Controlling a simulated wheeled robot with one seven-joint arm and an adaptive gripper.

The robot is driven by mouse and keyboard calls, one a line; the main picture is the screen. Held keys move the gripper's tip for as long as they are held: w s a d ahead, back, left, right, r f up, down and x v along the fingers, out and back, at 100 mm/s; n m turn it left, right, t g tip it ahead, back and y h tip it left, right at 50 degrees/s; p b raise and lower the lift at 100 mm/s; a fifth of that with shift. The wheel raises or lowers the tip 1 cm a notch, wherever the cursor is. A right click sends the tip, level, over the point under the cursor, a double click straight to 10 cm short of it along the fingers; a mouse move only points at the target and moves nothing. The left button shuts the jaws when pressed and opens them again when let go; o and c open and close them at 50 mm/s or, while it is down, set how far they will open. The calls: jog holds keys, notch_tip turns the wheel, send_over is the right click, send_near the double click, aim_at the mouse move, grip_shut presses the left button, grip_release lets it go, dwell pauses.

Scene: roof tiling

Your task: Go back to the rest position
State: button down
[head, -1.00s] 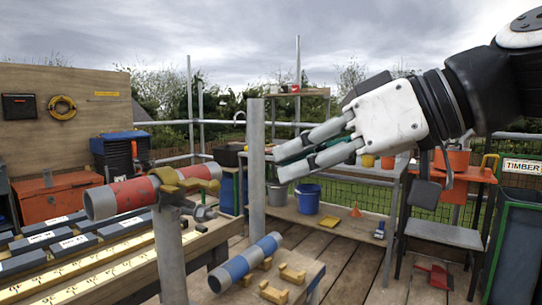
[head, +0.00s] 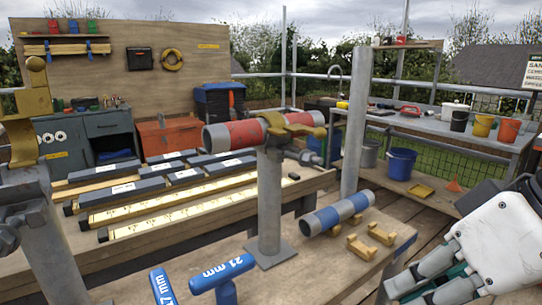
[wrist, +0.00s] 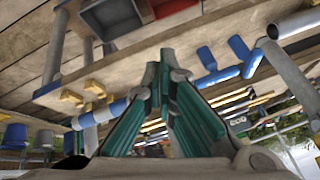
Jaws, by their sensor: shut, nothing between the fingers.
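My gripper (head: 398,292) is at the lower right of the head view, shut and empty, its white body and grey-green fingers slanting down to the left. In the wrist view the fingertips (wrist: 165,62) come together with nothing between them. The gripper is to the right of the bench with the blue-and-grey tube (head: 338,213) and touches nothing that I can see. The red-and-grey tube (head: 240,134) lies level in a brass-coloured clamp (head: 290,124) on top of a grey post (head: 269,200).
Small wooden cradles (head: 380,233) sit near the blue-and-grey tube. Dark tiles on battens (head: 150,195) fill the left bench. Another post with a clamp (head: 25,130) stands close at the far left. Blue bucket (head: 401,163) behind.

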jog(key=s+d+f+m+g+h, duration=0.3)
jog(key=s+d+f+g+h, duration=0.1)
jog(key=s+f, duration=0.5)
notch_tip(320, 180, up, 30)
jog(key=t+p, duration=0.3)
jog(key=p, duration=2.4)
jog(key=shift+w+d+f+t+p, duration=0.2)
jog(key=shift+w+d+t+p, duration=0.1)
jog(key=shift+d+t, duration=0.1)
jog(key=shift+a, duration=0.1)
